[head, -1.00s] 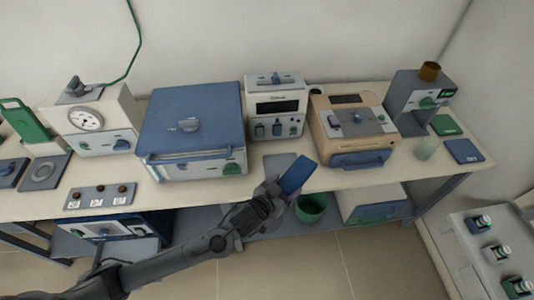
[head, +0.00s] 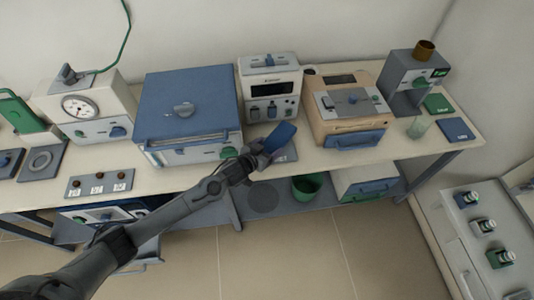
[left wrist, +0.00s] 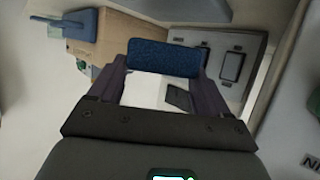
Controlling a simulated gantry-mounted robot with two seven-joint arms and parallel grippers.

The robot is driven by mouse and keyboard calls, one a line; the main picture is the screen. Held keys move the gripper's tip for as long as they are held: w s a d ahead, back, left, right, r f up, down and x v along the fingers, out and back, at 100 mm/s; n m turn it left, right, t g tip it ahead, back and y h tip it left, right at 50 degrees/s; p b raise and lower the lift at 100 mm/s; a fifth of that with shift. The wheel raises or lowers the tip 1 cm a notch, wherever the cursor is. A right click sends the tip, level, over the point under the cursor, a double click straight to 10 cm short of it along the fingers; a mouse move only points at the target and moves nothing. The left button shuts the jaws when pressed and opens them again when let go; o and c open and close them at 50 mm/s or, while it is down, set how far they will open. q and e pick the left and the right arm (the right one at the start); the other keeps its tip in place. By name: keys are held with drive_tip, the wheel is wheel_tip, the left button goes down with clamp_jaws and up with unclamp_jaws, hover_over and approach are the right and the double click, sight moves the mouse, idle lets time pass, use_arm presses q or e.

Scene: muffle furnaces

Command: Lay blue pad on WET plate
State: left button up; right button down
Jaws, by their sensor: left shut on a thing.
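My left gripper (head: 263,153) is shut on the blue pad (head: 279,137) and holds it tilted over the front of the bench, in front of the white device. In the left wrist view the pad (left wrist: 163,58) sits between the two fingers. A flat grey plate (head: 288,156) lies on the bench just below the pad and is partly hidden by the gripper and pad. I cannot read a WET label on it. The height of the pad above the plate is hard to tell. My right gripper is not in view.
A white device (head: 270,88) stands behind the pad. A large blue-lidded furnace (head: 190,115) is to its left and a tan furnace (head: 347,110) to its right. A green pad (head: 438,103) and a blue pad (head: 457,130) lie at the bench's right end. A green bin (head: 307,187) is below.

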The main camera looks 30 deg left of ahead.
use_arm(q)
drive_tip(key=shift+w+a+f, duration=0.3)
drive_tip(key=shift+f+b, duration=0.35)
drive_tip(key=shift+f, duration=1.6)
drive_tip(key=shift+f, duration=0.1)
drive_tip(key=o, duration=1)
drive_tip(key=shift+c, duration=0.2)
